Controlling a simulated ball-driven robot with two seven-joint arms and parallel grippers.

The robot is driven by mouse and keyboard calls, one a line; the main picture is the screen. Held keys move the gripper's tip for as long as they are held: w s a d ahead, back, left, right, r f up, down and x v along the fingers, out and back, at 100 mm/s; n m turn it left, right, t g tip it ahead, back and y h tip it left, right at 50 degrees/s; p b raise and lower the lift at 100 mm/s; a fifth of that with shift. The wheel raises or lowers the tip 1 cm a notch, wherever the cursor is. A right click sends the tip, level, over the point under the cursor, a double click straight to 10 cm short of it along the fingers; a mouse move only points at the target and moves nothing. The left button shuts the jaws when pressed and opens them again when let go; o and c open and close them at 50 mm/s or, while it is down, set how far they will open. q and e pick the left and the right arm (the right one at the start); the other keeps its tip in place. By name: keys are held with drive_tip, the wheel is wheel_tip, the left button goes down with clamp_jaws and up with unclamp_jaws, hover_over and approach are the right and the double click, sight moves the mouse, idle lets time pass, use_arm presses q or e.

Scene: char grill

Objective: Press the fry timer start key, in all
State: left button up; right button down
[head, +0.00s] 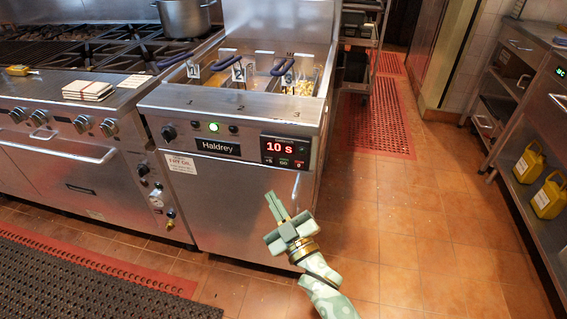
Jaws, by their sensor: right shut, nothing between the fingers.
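The fry timer (286,152) is a black panel at the upper right of the steel fryer's front (228,213). My right gripper (272,196) is shut and empty, pointing up toward the panel from below. It appears apart from the keys, in front of the fryer door. My left gripper is not in view.
Several fry baskets with dark handles (240,73) sit in the fryer top. A range with a pot (184,16) stands at left. Yellow jugs (549,196) stand on the right shelf. A red floor mat (376,125) lies behind; the tiled floor at right is clear.

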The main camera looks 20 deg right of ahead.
sight(284, 162)
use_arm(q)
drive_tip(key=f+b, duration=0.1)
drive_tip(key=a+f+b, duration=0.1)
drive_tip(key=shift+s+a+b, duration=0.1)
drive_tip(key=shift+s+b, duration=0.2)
use_arm(e)
drive_tip(key=w+d, duration=0.5)
drive_tip(key=w, duration=0.2)
drive_tip(key=shift+w, duration=0.15)
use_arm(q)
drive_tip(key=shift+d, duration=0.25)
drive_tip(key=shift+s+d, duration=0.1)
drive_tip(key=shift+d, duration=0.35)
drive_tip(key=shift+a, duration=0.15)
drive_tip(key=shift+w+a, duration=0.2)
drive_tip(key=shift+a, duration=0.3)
